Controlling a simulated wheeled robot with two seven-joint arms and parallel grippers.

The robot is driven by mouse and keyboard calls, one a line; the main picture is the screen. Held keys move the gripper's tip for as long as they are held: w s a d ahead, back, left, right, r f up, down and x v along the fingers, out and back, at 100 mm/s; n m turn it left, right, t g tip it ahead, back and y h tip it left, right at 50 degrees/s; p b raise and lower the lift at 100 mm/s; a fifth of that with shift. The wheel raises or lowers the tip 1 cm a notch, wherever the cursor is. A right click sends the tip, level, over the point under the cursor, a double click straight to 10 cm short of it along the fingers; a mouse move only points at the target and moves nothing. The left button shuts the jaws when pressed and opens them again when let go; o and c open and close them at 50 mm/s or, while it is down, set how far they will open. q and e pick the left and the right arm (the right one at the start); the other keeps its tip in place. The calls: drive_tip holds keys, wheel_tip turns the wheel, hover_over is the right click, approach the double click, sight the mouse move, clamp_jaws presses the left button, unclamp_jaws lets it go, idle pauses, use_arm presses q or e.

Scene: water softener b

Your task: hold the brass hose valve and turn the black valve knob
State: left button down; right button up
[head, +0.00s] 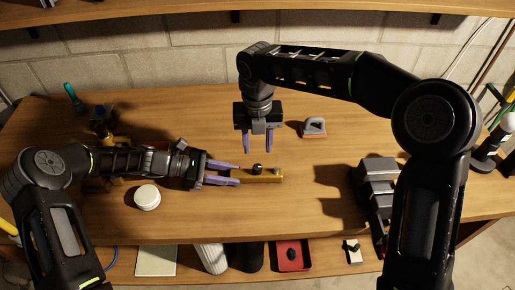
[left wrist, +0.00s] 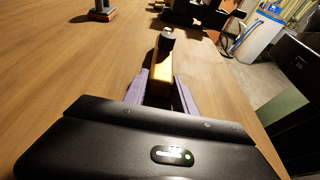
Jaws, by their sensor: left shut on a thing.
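The brass hose valve (head: 262,176) is a long gold bar lying on the wooden workbench near the middle of the head view. The black valve knob (head: 257,168) stands up from its top. My left gripper (head: 234,174) is shut on the left end of the valve, with purple fingers on both sides. In the left wrist view the valve (left wrist: 162,82) lies between the fingers, and the knob (left wrist: 167,34) is at its far end. My right gripper (head: 257,141) points down above and behind the knob, fingers apart, with nothing between them.
A grey-handled block (head: 314,127) stands right of my right gripper. A white round lid (head: 147,197) lies left of the valve. A dark vise-like block (head: 378,180) is at the bench's right. A lower shelf holds a red tray (head: 292,256). The bench around the valve's right end is clear.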

sight(258, 167)
use_arm(q)
drive_tip(key=shift+f, duration=0.1)
use_arm(e)
wheel_tip(258, 167, down, 9)
drive_tip(key=shift+s+r, duration=0.1)
drive_tip(key=shift+c, duration=0.4)
drive_tip(key=c, duration=0.7)
drive_tip(key=n, duration=0.5)
drive_tip(key=shift+o, duration=0.2)
drive_tip(key=n, duration=0.4)
drive_tip(key=shift+f+n, duration=0.2)
drive_tip(key=shift+n, duration=0.1)
drive_tip(key=shift+r, duration=0.15)
drive_tip(key=o, duration=0.6)
